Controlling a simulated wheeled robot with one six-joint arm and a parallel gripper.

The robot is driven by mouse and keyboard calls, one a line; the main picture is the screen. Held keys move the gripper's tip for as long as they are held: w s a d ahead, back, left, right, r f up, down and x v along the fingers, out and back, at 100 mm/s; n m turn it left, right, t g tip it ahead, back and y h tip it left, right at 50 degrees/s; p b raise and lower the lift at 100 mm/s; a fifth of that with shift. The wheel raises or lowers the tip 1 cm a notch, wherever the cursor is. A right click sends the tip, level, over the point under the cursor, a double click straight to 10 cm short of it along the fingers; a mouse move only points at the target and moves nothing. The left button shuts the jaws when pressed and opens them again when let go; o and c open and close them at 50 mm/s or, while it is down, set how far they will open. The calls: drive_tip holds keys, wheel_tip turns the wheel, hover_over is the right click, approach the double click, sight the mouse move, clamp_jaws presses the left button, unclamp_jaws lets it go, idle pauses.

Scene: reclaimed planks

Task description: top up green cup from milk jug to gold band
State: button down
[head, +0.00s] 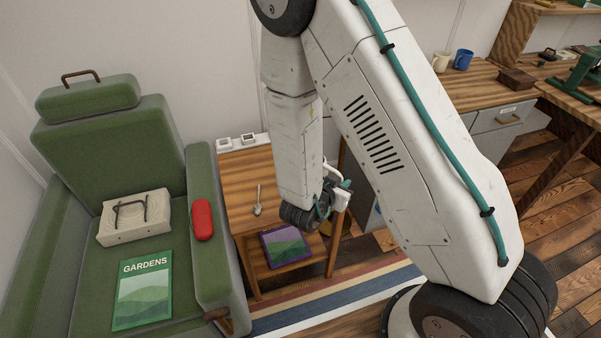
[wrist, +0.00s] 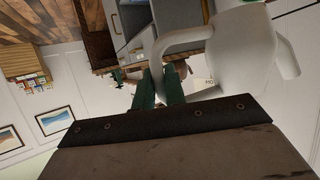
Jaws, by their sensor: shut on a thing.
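The milk jug (wrist: 245,50) is pale and smooth in the wrist view, with a looped handle on its left and a spout-like part on its right. The picture there is roughly upside down. My gripper (wrist: 160,88), with green fingers, is shut at the jug's handle. Its exact hold on the handle is partly hidden. I see no green cup or gold band in either view. The milk inside the jug is hidden.
A wooden side table (head: 237,183) holds a spoon (head: 258,200); a purple book (head: 286,246) lies on its lower shelf. A green armchair (head: 110,145) stands left. A cream mug (head: 441,62) and blue mug (head: 463,59) stand on the back-right counter.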

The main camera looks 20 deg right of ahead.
drive_tip(key=s+d+f+m, duration=0.1)
drive_tip(key=s+d+f, duration=0.1)
drive_tip(key=s+f, duration=0.3)
wheel_tip(320, 180, down, 3)
drive_tip(key=shift+s+d+f+g+h, duration=0.1)
drive_tip(key=shift+s+d+g+h, duration=0.2)
drive_tip(key=shift+h, duration=0.1)
drive_tip(key=w+a+r+n+g, duration=0.1)
drive_tip(key=w+r+n+g, duration=0.1)
drive_tip(key=r, duration=0.5)
drive_tip(key=shift+w+a, duration=0.15)
drive_tip(key=shift+w, duration=0.45)
drive_tip(key=shift+r+n, duration=0.3)
drive_tip(key=shift+w+a+r+n+g+h+p, duration=0.15)
drive_tip(key=shift+w+a+r+n+g+p, duration=0.1)
drive_tip(key=shift+w+r, duration=0.3)
drive_tip(key=shift+w+a+r+n+g+h+p, duration=0.15)
drive_tip(key=shift+w+r+n+g, duration=0.1)
drive_tip(key=shift+w+r, duration=0.25)
idle(0.4)
drive_tip(key=shift+w+a+r+n, duration=0.2)
drive_tip(key=shift+w+r+n, duration=0.1)
drive_tip(key=shift+w+r, duration=0.3)
drive_tip(key=shift+w+a+r+g+h, duration=0.3)
drive_tip(key=shift+w+r+g, duration=0.1)
drive_tip(key=shift+w+r, duration=0.25)
idle(0.6)
drive_tip(key=shift+s+d, duration=0.1)
drive_tip(key=shift+s, duration=0.05)
